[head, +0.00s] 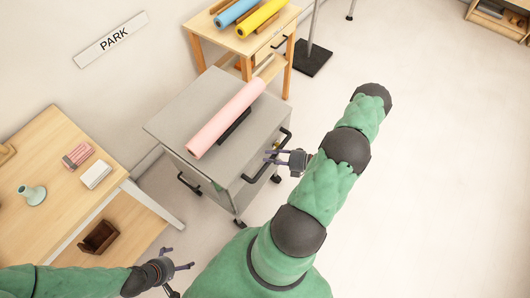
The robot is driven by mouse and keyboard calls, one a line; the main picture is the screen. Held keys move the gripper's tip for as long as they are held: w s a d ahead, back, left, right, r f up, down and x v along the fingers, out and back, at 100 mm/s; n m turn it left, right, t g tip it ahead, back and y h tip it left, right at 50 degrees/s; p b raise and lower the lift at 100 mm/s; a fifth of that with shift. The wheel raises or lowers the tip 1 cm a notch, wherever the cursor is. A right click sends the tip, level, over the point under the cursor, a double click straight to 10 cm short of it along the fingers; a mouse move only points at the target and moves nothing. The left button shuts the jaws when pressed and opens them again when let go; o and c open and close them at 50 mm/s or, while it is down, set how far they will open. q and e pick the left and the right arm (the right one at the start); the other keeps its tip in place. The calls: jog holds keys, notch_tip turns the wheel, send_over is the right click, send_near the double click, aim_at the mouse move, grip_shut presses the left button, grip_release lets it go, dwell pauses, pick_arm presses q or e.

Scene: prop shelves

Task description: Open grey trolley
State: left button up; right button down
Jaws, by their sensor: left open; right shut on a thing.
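The grey trolley (182,117) stands on wheels in the middle of the head view. I cannot tell whether that side stands slightly ajar. My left gripper (185,258) is open and empty, low in the view and apart from the trolley.
A pink roll (228,117) lies in a dark holder on the trolley top. A wooden table (55,150) with small items is at the left. A wooden cart (236,42) with coloured rolls stands behind, beside a dark-based pole (312,58). Floor to the right is clear.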

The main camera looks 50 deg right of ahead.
jog(key=shift+s, duration=0.35)
jog(key=c, duration=0.9)
grip_release()
jog(key=shift+d, duration=0.1)
jog(key=shift+c, duration=0.2)
jog(key=v, duration=1.2)
